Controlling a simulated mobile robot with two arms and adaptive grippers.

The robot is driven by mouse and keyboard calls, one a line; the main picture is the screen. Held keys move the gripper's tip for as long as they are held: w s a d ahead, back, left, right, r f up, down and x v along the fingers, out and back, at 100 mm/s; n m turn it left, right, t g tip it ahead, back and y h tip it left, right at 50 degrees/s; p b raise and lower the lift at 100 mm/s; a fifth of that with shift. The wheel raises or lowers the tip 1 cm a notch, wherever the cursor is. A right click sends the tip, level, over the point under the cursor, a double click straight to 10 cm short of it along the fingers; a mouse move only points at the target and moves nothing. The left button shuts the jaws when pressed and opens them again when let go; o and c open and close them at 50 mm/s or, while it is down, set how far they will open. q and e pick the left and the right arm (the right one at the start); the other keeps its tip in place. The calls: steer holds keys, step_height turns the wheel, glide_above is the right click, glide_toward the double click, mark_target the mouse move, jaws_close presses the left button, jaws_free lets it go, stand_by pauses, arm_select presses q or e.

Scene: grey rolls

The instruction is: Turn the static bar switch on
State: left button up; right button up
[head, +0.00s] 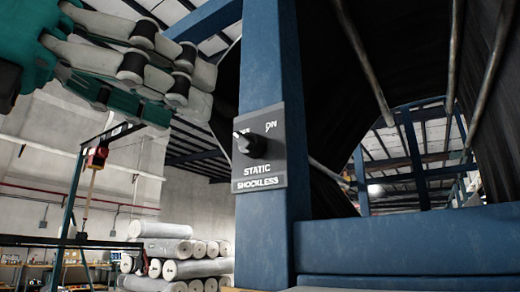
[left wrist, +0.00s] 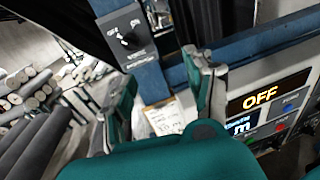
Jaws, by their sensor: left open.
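The static bar switch (head: 258,170) is a dark grey plate on a blue post, lettered "STATIC SHOCKLESS". Its black knob (head: 249,145) points up-left, toward a partly hidden label, with "ON" at the upper right. The switch also shows in the left wrist view (left wrist: 127,38), beyond the fingers at the upper left. My left gripper (head: 192,82) is open and empty, up and left of the switch in the head view, apart from the knob. Its two fingers (left wrist: 160,68) stand spread in the wrist view. My right gripper is not in view.
The blue post (head: 264,240) joins a blue beam (head: 400,235) at the lower right. In the wrist view a control panel display (left wrist: 260,97) reads "OFF", and a paper tag (left wrist: 166,118) hangs below the switch. Pale rolls (head: 165,230) are stacked behind.

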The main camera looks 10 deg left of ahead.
arm_select(q)
steer(key=s+a+r+n+t+y, duration=0.2)
steer(key=a, duration=0.1)
steer(key=p, duration=0.6)
glide_toward(241, 141)
steer(key=x, duration=0.9)
steer(key=shift+r, duration=0.1)
steer(key=shift+x, duration=0.75)
steer(key=shift+s, duration=0.1)
steer(key=shift+c, duration=0.5)
jaws_close()
